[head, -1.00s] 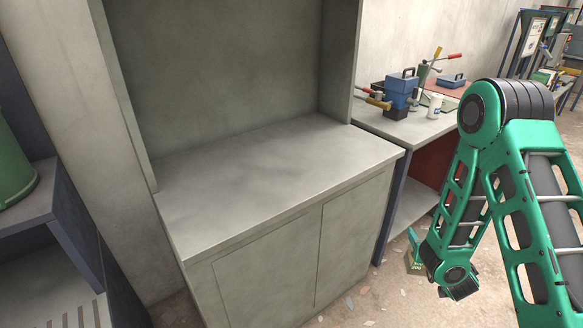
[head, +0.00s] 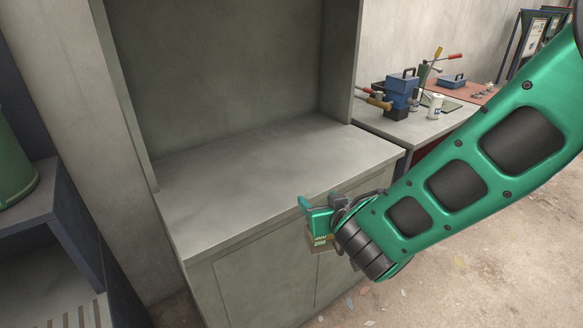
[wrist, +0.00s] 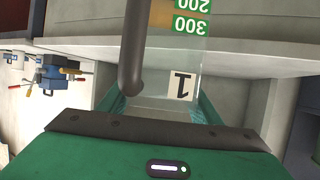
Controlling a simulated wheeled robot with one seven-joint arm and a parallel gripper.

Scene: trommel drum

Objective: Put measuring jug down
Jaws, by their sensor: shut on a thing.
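The measuring jug (wrist: 222,70) is clear, with green 200 and 300 marks, a label reading 1 and a dark handle (wrist: 132,60). In the head view a small part of the jug (head: 319,240) shows below my gripper (head: 318,214). My gripper is shut on the jug; its green fingers also show in the wrist view (wrist: 160,108). The jug is in front of the front edge of the bare grey counter (head: 265,180), apart from its top as far as I can tell. Most of the jug is hidden in the head view.
The counter top is empty, with walls at its back and sides. A green container (head: 14,160) stands on a dark shelf at the left.

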